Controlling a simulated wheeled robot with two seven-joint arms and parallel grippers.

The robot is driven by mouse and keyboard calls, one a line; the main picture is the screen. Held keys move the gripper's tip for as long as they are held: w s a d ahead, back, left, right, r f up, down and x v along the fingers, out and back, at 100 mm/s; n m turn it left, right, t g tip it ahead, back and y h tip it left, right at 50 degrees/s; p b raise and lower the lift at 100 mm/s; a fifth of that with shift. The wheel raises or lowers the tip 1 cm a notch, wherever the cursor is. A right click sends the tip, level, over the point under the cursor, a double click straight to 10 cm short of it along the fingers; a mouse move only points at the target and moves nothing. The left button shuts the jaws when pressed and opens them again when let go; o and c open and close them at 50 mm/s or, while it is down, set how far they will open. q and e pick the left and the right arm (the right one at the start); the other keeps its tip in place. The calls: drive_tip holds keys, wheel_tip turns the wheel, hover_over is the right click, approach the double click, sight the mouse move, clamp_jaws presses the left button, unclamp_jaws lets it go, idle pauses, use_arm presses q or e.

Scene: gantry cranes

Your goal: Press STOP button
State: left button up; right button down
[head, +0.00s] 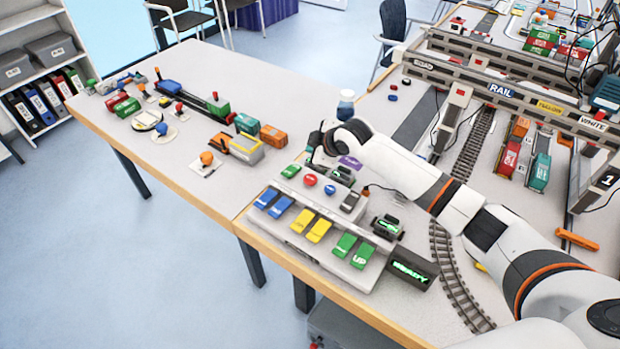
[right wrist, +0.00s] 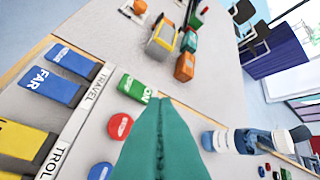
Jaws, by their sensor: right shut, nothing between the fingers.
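The control panel (head: 325,240) lies at the front table edge, with a red round button (head: 310,180) between a green button (head: 290,171) and a blue round one (head: 330,190). I cannot read a STOP label; the red button (right wrist: 120,126) shows plainly in the right wrist view. My right gripper (head: 318,160) is above the panel's back end, partly hidden by its own wrist. In the right wrist view its teal fingers (right wrist: 164,108) are together and empty, with tips beside the green button (right wrist: 137,88) marked ON. Whether they touch anything I cannot tell. My left gripper is not in view.
Blue rockers (head: 273,202), yellow rockers (head: 311,225) and green rockers (head: 353,250) fill the panel's front. A lit READY display (head: 411,270) stands at its right. A bottle (head: 345,105) stands behind my right wrist. Rail gantries (head: 500,85) occupy the back right.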

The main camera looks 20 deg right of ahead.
drive_tip(key=b, duration=0.6)
hover_over(313, 181)
wheel_tip(313, 181, down, 6)
drive_tip(key=shift+f, duration=0.15)
wheel_tip(313, 181, down, 2)
drive_tip(key=shift+f+b, duration=0.1)
drive_tip(key=shift+b, duration=0.5)
idle(1.0)
drive_tip(key=shift+f, duration=0.45)
drive_tip(key=shift+f, duration=0.4)
idle(0.7)
drive_tip(key=shift+r+p, duration=0.8)
drive_tip(key=shift+r, duration=0.05)
